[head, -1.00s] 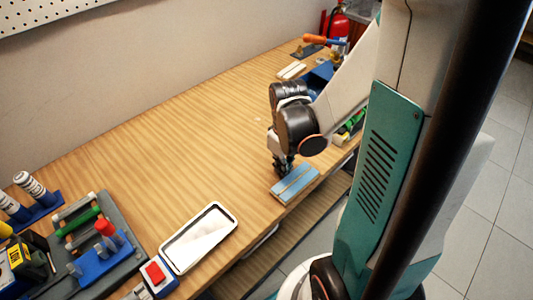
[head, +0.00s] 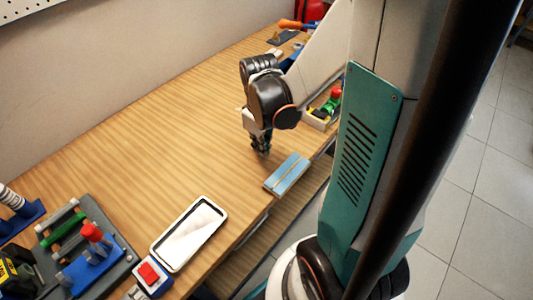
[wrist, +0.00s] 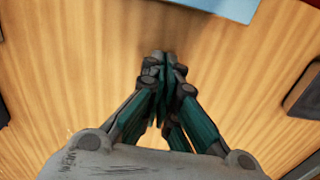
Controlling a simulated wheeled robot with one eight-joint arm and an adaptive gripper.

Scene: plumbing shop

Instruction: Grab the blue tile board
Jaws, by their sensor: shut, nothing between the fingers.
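The blue tile board (head: 288,176) is a flat blue piece with a pale strip along it. It lies on the workbench close to the front edge. My gripper (head: 262,152) points down over the bench, to the left of the board and apart from it. In the wrist view my gripper (wrist: 165,62) has its fingers shut together with nothing between them. The blue board (wrist: 228,8) shows only in part at the top edge of the wrist view, beyond the fingertips.
A white tray with a dark rim (head: 188,234) stands nearer on the bench, with a red-and-blue block (head: 150,275) beside it. A grey rack (head: 85,245) holds coloured parts at lower left. A box with green and red items (head: 322,112) stands behind my gripper. The middle bench is clear.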

